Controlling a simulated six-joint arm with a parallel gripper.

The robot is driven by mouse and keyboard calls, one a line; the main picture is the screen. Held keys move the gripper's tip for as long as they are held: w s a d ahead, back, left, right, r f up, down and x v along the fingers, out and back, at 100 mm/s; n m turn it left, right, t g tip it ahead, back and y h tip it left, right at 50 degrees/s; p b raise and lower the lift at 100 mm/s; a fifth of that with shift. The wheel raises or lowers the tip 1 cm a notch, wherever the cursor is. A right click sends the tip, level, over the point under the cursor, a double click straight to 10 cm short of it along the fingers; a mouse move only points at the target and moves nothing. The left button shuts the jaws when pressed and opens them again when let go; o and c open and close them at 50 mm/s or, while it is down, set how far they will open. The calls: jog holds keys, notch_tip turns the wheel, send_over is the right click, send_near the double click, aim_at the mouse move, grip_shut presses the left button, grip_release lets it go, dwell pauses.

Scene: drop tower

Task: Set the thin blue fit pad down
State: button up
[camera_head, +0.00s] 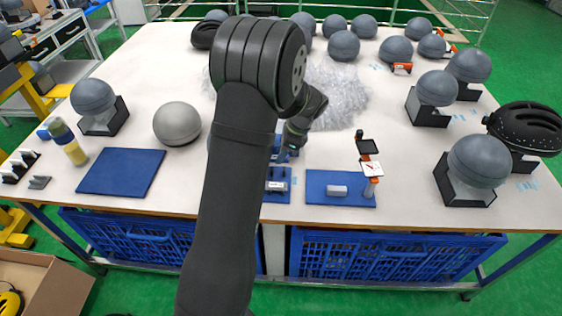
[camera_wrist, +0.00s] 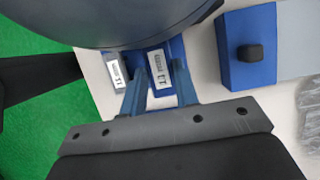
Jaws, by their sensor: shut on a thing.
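My gripper (camera_head: 289,143) reaches down over the front middle of the white table, partly hidden behind my arm in the head view. In the wrist view its two blue-grey fingers (camera_wrist: 159,88) point at a blue holder (camera_wrist: 178,50) with white labels. The gripper is shut on the thin blue fit pad, but I cannot separate the pad's outline from the blue around it. In the head view the blue holder (camera_head: 287,172) stands below the gripper, near the front edge. I cannot tell whether the pad touches it.
A bare blue mat (camera_head: 120,172) lies left. A grey ball (camera_head: 177,123) and grey headforms (camera_head: 478,160) stand around. Clear shredded material (camera_head: 340,95) lies behind.

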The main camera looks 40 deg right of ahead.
jog(key=shift+f, duration=2.05)
jog(key=shift+f, duration=0.1)
jog(key=o, duration=1)
jog(key=shift+o, duration=0.2)
jog(key=v, duration=1.2)
jog(key=shift+w, duration=0.1)
